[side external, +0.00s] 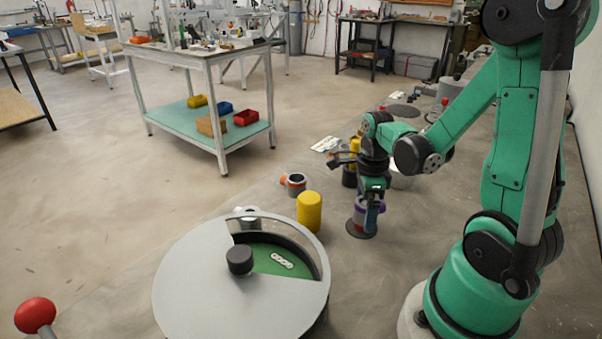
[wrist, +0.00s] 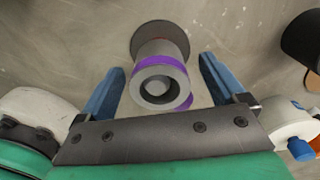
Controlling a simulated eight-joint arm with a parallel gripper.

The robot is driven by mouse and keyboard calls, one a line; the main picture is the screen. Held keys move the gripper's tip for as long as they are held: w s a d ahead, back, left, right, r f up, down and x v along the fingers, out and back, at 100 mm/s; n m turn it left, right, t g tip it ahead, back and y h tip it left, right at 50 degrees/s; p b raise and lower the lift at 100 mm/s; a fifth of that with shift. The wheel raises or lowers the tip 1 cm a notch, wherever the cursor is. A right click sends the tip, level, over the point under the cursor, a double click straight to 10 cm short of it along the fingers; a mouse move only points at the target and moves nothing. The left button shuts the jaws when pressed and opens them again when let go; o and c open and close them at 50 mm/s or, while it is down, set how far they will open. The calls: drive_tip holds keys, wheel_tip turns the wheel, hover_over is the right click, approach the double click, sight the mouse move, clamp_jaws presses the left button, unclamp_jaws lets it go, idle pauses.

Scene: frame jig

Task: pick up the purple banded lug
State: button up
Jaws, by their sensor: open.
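The purple banded lug (wrist: 160,75) is a grey cylinder with a purple band and a round hole in its top. It stands on a dark round disc (wrist: 160,36) in the wrist view. My gripper (wrist: 162,80) is open, with one blue finger on each side of the lug and gaps visible between. In the side external view the lug (side external: 359,210) is partly hidden behind my gripper (side external: 371,215), which points down at it.
A yellow cylinder (side external: 309,212) and a grey ring part with an orange tab (side external: 295,184) stand left of the lug. A large round grey-lidded drum (side external: 200,280) with a black knob is at the front. More parts stand behind my gripper.

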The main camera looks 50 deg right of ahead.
drive_tip(key=shift+f, duration=0.1)
clamp_jaws()
idle(0.3)
wheel_tip(320, 180, up, 22)
idle(1.1)
